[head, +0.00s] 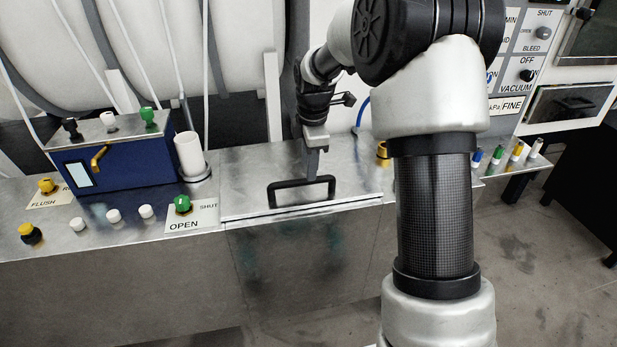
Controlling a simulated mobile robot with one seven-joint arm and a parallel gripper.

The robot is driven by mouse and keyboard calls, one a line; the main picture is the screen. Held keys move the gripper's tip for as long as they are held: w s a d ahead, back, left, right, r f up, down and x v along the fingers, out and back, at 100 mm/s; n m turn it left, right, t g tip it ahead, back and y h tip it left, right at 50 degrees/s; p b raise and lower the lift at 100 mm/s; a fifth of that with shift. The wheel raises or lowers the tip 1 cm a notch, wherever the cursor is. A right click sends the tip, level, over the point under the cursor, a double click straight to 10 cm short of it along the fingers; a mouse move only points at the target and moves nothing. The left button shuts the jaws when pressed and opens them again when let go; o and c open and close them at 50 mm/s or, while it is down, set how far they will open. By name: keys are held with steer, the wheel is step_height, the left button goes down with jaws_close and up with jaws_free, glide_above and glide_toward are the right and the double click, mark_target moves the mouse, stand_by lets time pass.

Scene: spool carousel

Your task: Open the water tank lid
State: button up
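The water tank lid (245,170) appears to be the flat metal panel set in the bench, lying level and closed. A black bar handle (302,182) stands near its front edge. My gripper (312,174) points down over the lid from behind, with its fingertips at or just behind the right half of the handle's top bar. I see the fingers as one grey shape, so I cannot tell whether they touch the handle or how far apart they are. The transparent-looking tank front (300,260) is below the lid.
A blue box (115,155) with a yellow lever and a white cup (190,155) stand left of the lid. A green knob (183,204) sits by the OPEN/SHUT label. A yellow knob (382,150) is at the lid's right, partly behind my arm. Large white drums rise behind the bench.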

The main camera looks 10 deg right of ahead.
steer(key=f, duration=0.2)
steer(key=w+f, duration=0.1)
steer(key=f, duration=0.2)
jaws_close()
